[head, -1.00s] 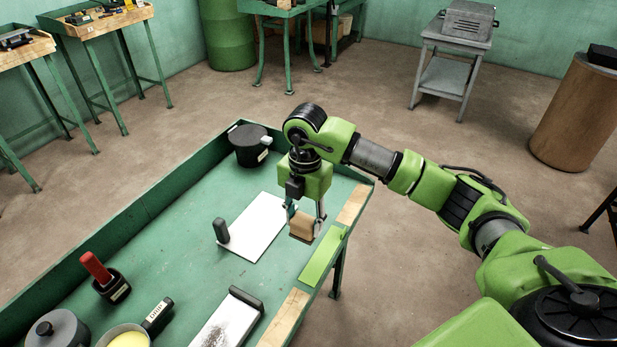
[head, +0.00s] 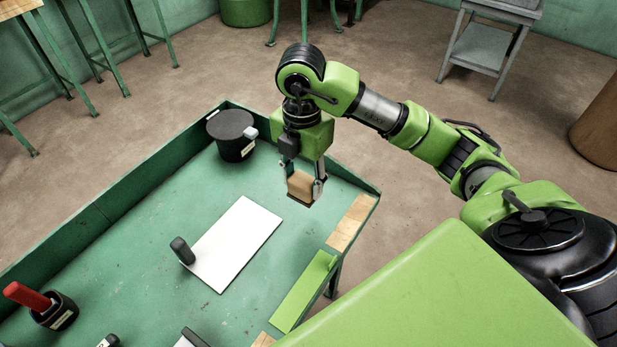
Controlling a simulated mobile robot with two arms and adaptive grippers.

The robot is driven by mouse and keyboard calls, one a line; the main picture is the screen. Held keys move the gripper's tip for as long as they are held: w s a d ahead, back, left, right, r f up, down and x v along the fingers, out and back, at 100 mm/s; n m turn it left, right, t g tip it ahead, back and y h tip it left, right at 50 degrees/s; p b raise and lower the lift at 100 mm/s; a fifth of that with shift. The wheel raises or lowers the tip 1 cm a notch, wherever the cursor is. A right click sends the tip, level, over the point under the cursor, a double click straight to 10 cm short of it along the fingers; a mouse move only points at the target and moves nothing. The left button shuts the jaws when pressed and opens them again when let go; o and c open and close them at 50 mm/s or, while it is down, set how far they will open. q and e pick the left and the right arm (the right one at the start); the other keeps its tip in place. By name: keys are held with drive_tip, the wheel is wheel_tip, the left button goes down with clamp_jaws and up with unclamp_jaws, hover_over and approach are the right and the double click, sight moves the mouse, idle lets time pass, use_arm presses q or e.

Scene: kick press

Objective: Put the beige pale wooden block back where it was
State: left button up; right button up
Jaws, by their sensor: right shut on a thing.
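The beige wooden block (head: 301,187) is between the fingers of my right gripper (head: 303,184), which is shut on it. The block has a dark strip along its lower edge. It is over the far right part of the green workbench (head: 238,292), beyond the far end of a white plate (head: 238,240). I cannot tell how far its underside is from the bench surface. My left gripper is not in view.
A dark lidded pot (head: 232,135) stands in the far corner, left of my gripper. A red-handled tool (head: 27,296) stands in a black holder at the left. A light green strip (head: 303,290) lies along the right edge.

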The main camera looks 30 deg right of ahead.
drive_tip(key=w+d+f, duration=0.6)
drive_tip(key=w+f, duration=0.1)
drive_tip(key=shift+d+f, duration=0.1)
drive_tip(key=shift+f, duration=0.05)
drive_tip(key=shift+w+d+f, duration=0.2)
drive_tip(key=shift+w+f, duration=0.05)
drive_tip(key=shift+f, duration=0.1)
wheel_tip(320, 180, down, 3)
drive_tip(key=shift+w+d+f+p, duration=0.1)
drive_tip(key=shift+d+p, duration=0.05)
drive_tip(key=shift+p, duration=0.2)
drive_tip(key=shift+f, duration=0.1)
drive_tip(key=shift+f, duration=0.15)
drive_tip(key=o, duration=1.1)
